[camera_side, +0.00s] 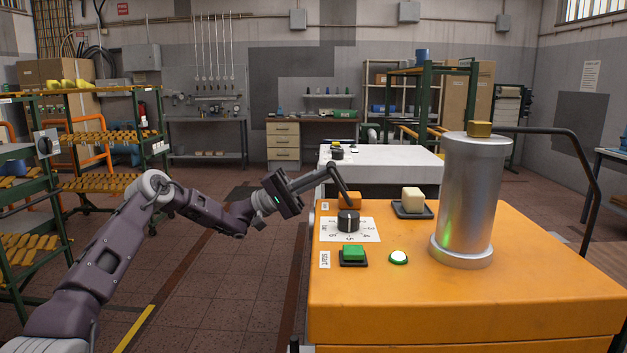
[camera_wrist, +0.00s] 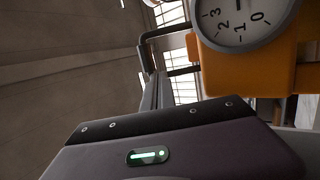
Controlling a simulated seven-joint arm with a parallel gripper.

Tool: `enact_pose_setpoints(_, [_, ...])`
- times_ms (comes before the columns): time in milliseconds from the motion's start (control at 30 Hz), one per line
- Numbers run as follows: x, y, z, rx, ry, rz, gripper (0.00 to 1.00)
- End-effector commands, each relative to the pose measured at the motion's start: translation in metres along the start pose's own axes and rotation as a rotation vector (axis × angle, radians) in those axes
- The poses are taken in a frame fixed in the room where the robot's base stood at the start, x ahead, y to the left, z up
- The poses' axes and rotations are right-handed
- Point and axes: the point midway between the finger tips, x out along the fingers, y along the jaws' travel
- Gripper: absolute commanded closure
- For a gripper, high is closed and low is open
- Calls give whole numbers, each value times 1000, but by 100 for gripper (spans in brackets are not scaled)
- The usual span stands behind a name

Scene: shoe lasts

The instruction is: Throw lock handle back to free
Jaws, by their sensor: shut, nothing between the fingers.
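A dark slanted lever, which looks like the lock handle (camera_side: 342,186), rises from a small orange block (camera_side: 349,202) behind the black dial. My fingertips are at or close to its upper end; I cannot tell whether they touch. In the wrist view, my narrow grey fingers (camera_wrist: 157,92) point up toward a dark bent bar (camera_wrist: 167,36) beside an orange housing. I cannot be sure this bar is the handle.
A black dial (camera_side: 348,221) on a numbered plate, a green button (camera_side: 353,254), a lit round lamp (camera_side: 398,257) and a cream block (camera_side: 413,200) surround the work. A metal cylinder (camera_side: 470,200) stands at the right. A round gauge (camera_wrist: 242,15) shows in the wrist view.

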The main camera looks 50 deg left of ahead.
Motion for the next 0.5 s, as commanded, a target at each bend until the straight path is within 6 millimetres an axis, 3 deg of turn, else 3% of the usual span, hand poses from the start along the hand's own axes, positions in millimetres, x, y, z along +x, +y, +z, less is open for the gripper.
enact_pose_setpoints(500, [6, 4, -1, -13, -1, -87, 100])
